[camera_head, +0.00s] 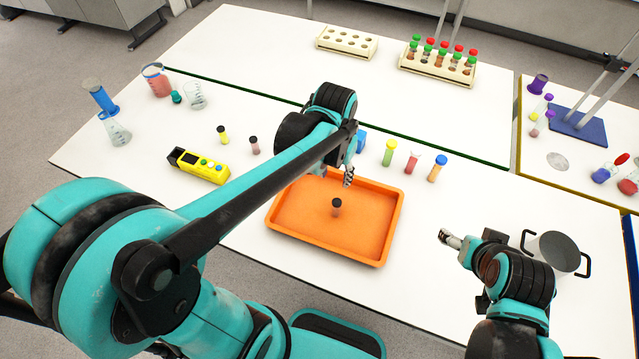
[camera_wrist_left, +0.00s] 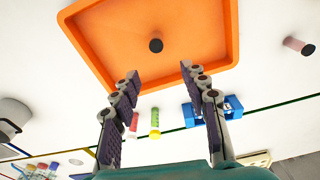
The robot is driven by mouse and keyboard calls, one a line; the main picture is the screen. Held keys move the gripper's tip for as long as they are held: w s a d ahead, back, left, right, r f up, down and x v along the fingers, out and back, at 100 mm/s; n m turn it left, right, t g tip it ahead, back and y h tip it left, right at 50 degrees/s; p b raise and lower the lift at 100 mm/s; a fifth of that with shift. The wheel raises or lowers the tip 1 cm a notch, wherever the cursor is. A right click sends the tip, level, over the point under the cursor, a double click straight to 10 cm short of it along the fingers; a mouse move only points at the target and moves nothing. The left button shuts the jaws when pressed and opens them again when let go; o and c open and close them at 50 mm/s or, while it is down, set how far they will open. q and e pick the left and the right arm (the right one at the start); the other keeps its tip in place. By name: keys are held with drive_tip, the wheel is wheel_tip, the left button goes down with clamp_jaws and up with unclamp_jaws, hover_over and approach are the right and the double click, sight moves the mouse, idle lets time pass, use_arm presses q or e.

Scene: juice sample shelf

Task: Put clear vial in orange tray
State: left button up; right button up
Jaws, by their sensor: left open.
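A black-capped vial (camera_head: 336,207) stands in the orange tray (camera_head: 282,240), near its middle. Its body takes on the tray's colour, so it looks see-through. In the left wrist view only its dark cap (camera_wrist_left: 155,45) shows clearly, inside the tray (camera_wrist_left: 232,30). My left gripper (camera_head: 348,178) is above the tray's back edge, apart from the vial. In its wrist view the fingers (camera_wrist_left: 159,72) are spread with nothing between them. My right gripper (camera_head: 447,238) is above the table right of the tray; its jaws are too small to read.
Yellow, red and orange vials (camera_head: 412,163) stand behind the tray's right side. A blue object (camera_head: 361,141) is partly hidden behind my left gripper. A yellow device (camera_head: 203,168) and two vials (camera_head: 255,146) are left. A metal pot (camera_head: 553,252) stands right.

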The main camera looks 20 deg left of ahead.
use_arm(q)
drive_tip(key=s+a+r+t, duration=0.2)
drive_tip(key=s+t, duration=0.1)
drive_tip(key=s, duration=0.1)
drive_tip(key=s+a+r+n+t, duration=0.1)
drive_tip(key=s+r+t, duration=0.1)
drive_tip(key=s, duration=0.3)
drive_tip(key=shift+a+n+t, duration=0.3)
drive_tip(key=shift+a+t, duration=0.1)
drive_tip(key=shift+t, duration=0.2)
